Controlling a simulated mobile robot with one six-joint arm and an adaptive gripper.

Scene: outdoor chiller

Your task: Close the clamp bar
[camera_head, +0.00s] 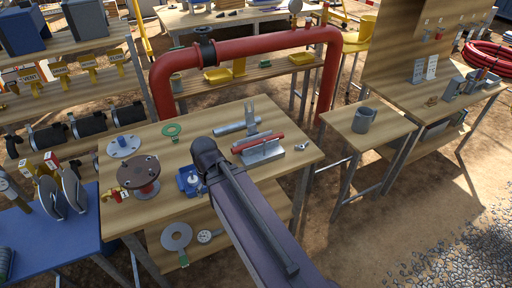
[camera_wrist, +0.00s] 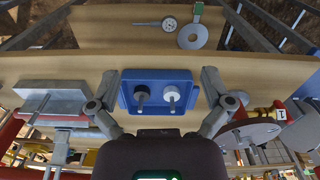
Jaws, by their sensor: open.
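The clamp fixture has a grey block base (camera_head: 264,155) on the wooden table, with a red bar (camera_head: 250,146) lying along it and a grey upright arm (camera_head: 250,112) standing behind. In the wrist view its grey block (camera_wrist: 52,97) is at the left. A grey cylindrical piece (camera_head: 230,130) lies beside it. I cannot tell surely which part is the clamp bar. My gripper (camera_wrist: 158,78) is open and empty, its fingers either side of a blue tray with two knobs (camera_wrist: 157,76). In the head view my arm hides the gripper; the blue tray (camera_head: 184,187) shows left of it.
A brown flanged part (camera_head: 138,170), a pale flange (camera_head: 124,146) and a green ring (camera_head: 171,130) stand on the table's left. A red pipe (camera_head: 260,47) arches behind. A small metal piece (camera_head: 301,147) lies right of the clamp. The lower shelf holds a disc (camera_head: 176,237) and a gauge (camera_head: 206,236).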

